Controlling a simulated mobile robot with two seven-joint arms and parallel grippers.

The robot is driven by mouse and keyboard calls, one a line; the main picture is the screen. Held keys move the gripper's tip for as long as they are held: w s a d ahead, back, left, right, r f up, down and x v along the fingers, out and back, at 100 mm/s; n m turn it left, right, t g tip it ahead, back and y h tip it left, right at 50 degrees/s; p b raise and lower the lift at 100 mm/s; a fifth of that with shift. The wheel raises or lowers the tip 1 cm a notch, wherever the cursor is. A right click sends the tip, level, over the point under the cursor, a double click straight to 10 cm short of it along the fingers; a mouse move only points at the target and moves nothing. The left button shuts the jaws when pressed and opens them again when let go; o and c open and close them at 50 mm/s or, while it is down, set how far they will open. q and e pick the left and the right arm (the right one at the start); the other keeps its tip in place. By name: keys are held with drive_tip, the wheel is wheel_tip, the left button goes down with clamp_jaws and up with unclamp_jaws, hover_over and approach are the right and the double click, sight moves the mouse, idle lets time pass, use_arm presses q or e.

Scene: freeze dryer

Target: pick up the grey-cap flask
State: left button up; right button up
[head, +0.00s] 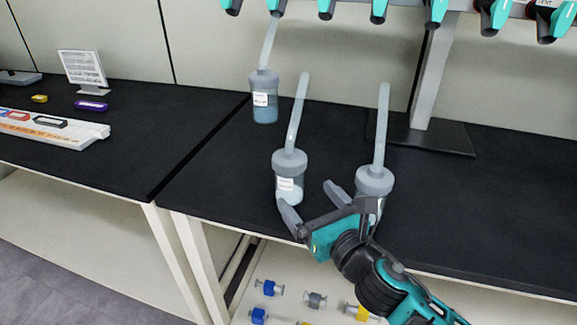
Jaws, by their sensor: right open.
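Three flasks with grey caps and long pale tubes show in the head view. One flask (289,182) with a white label and pale contents stands on the black bench top in the middle. A second flask (374,182) is to its right, its lower part partly hidden by my right gripper. A third flask (265,101) with blue contents is farther back, its tube reaching up to a teal valve. My right gripper (313,203) is open, its fingers spread near the front of the middle flask. Whether a finger touches that flask I cannot tell. My left gripper is out of view.
A row of teal valves (379,10) hangs along the top on a grey post with a dark base (442,136). The left bench holds a white rack (50,127) and a sign (83,68). Small coloured fittings (315,300) lie on a lower shelf.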

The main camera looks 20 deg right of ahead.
sight(289, 174)
drive_tip(key=shift+w+a, duration=0.3)
drive_tip(key=shift+w, duration=1.15)
drive_tip(key=shift+w+a, duration=0.25)
drive_tip(key=shift+w, duration=1.15)
drive_tip(key=shift+w+a, duration=0.3)
drive_tip(key=shift+w, duration=1.15)
drive_tip(key=shift+c, duration=0.3)
drive_tip(key=c, duration=1.4)
drive_tip(key=shift+c, duration=0.2)
drive_tip(key=shift+r, duration=0.1)
